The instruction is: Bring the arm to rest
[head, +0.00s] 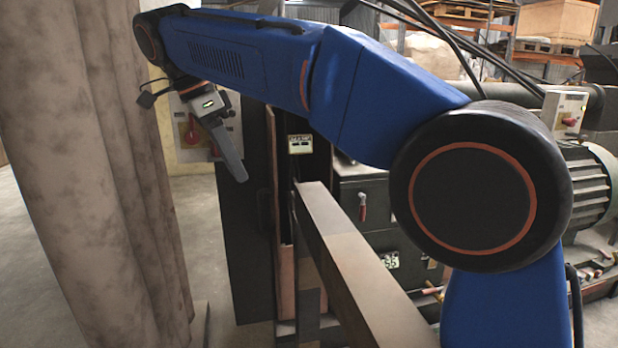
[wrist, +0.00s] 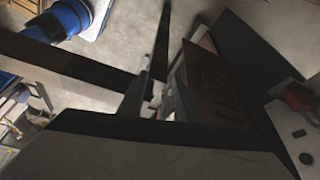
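My blue arm reaches across the head view from the right to the upper left. My gripper (head: 238,174) hangs at its far end and points down and slightly right. I see no object in it. Its fingers show nearly side-on as one dark grey shape, so the gap between them is hidden. In the wrist view a large dark and grey shape fills the bottom; I cannot tell whether it is part of my gripper. No mesh tube can be made out for certain.
A tall mottled brown surface (head: 75,170) stands close left of my gripper. A long beam (head: 355,262) runs below my arm. A dark upright cabinet (head: 247,255) stands behind. A panel with a red switch (head: 192,130) is behind my gripper. Machinery (head: 598,180) fills the right.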

